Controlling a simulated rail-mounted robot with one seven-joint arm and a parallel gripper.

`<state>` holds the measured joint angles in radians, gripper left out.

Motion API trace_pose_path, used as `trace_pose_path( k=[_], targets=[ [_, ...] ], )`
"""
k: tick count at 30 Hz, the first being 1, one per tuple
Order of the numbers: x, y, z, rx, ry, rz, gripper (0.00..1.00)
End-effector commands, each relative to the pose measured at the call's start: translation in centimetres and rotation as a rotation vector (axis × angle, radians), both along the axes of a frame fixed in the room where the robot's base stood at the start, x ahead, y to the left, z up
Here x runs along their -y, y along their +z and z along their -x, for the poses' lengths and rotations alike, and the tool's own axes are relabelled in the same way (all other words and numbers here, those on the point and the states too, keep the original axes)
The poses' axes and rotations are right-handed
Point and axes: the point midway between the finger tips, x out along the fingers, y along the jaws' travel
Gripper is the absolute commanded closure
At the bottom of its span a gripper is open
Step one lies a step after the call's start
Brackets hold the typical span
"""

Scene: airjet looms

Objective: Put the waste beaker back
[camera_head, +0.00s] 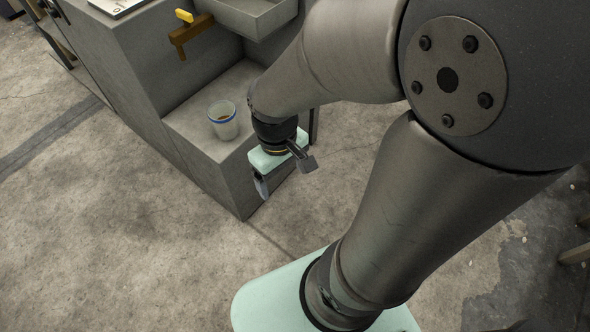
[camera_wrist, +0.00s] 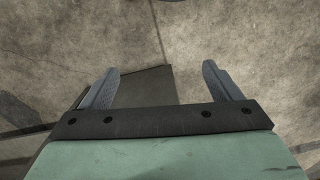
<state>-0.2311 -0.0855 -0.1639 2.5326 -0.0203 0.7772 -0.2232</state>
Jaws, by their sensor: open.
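The beaker does not show in the wrist view.
The grey ledge (camera_head: 190,118) has free room around the beaker. The concrete floor (camera_head: 130,230) in front is clear.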

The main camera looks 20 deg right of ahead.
Motion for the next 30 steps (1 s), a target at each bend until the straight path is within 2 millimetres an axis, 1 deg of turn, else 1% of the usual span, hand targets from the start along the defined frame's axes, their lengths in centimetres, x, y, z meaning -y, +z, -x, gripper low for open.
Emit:
trace_pose_path(
  k=[1, 3, 7, 11, 30],
  targets=[
    [0.5, 1.5, 0.8, 0.020, -0.078, -0.001, 0.16],
    [0.9, 3.0, 1.8, 0.030, -0.165, 0.010, 0.16],
    [1.3, 4.3, 3.0, 0.038, -0.259, 0.028, 0.16],
    [1.4, 4.6, 3.3, 0.038, -0.282, 0.034, 0.16],
    [1.4, 4.6, 3.3, 0.039, -0.279, 0.032, 0.16]
  ],
)
